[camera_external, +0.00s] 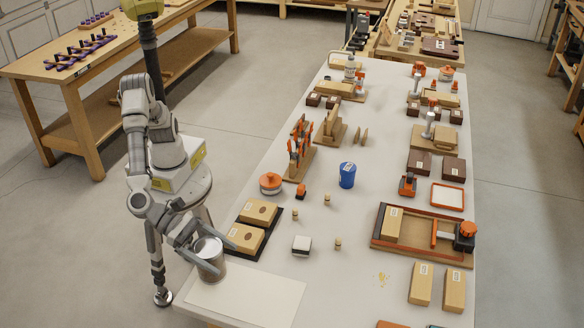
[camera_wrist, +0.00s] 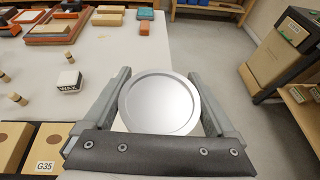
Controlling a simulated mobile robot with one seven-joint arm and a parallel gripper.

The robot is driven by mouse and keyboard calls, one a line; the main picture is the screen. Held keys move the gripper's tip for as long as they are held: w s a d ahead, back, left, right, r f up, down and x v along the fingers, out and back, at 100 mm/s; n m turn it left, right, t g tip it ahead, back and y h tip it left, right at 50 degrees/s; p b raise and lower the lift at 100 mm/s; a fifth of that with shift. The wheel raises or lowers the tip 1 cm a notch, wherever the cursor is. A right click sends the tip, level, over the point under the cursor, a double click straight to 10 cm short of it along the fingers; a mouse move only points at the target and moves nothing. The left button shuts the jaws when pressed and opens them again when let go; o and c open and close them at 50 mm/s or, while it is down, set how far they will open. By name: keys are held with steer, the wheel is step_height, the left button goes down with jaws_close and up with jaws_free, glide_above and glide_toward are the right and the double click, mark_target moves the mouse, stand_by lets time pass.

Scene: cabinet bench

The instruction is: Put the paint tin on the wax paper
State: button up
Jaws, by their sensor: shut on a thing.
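The paint tin (camera_external: 209,262) is a silver metal can with a round, pale lid, upright at the near left edge of the bench. Its lid (camera_wrist: 158,100) fills the middle of the wrist view. My gripper (camera_external: 214,247) is shut on the tin, with one finger on each side of it, as the wrist view also shows. The wax paper (camera_external: 260,299) is a flat cream sheet at the bench's near end. The tin overlaps the sheet's far left part in the external view. I cannot tell whether its base touches the sheet.
Two tan blocks on a black mat (camera_external: 266,238) lie just beyond the tin. A small block marked WAX (camera_wrist: 69,81), small wooden pegs and a blue tub (camera_external: 347,175) stand farther off. A clamp tray (camera_external: 378,240) is at right. The bench's left edge is close to the tin.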

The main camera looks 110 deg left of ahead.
steer(key=shift+w+a+f+b, duration=0.6)
steer(key=shift+w+f+b, duration=0.1)
steer(key=shift+w+f, duration=0.85)
steer(key=shift+w+a+f+b, duration=0.55)
steer(key=shift+w+f+b, duration=0.1)
steer(key=shift+w+f, duration=0.9)
steer(key=shift+w+a+f+b, duration=0.65)
steer(key=shift+w+f, duration=0.7)
steer(key=shift+f, duration=0.35)
steer(key=shift+f, duration=0.2)
steer(key=o, duration=1.6)
steer(key=shift+c, duration=0.2)
steer(key=shift+r, duration=0.15)
steer(key=p+v, duration=0.2)
steer(key=v, duration=1)
